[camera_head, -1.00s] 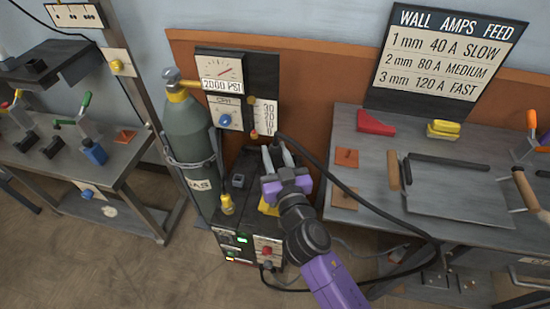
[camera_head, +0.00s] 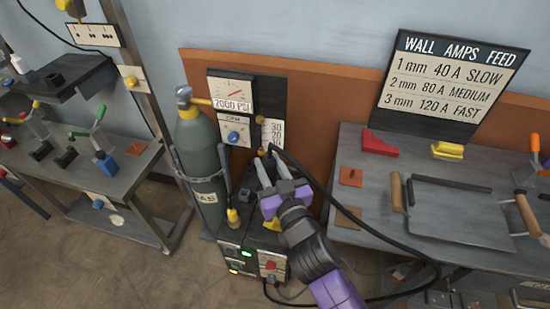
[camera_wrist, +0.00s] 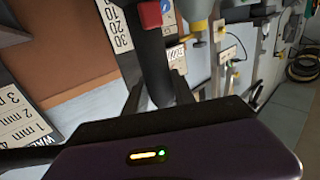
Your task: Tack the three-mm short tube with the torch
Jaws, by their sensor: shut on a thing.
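My gripper (camera_head: 274,168) is shut on the torch, above the dark welding machine (camera_head: 245,258) beside the gas cylinder. In the wrist view the torch (camera_wrist: 155,65) is a black handle with a red button, standing between the fingers (camera_wrist: 160,95). In the head view the torch is mostly hidden by the gripper, and a black cable loops off to the right. I cannot pick out the three-mm short tube. The wall sign (camera_head: 450,80) reads 3 mm, 120 A, FAST.
A grey-green gas cylinder (camera_head: 202,165) stands close to the left of my gripper. The right bench (camera_head: 360,228) carries a red block (camera_head: 379,143), a yellow piece (camera_head: 447,151) and a flat plate. The left bench (camera_head: 125,185) holds clamps with coloured handles. The floor in front is clear.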

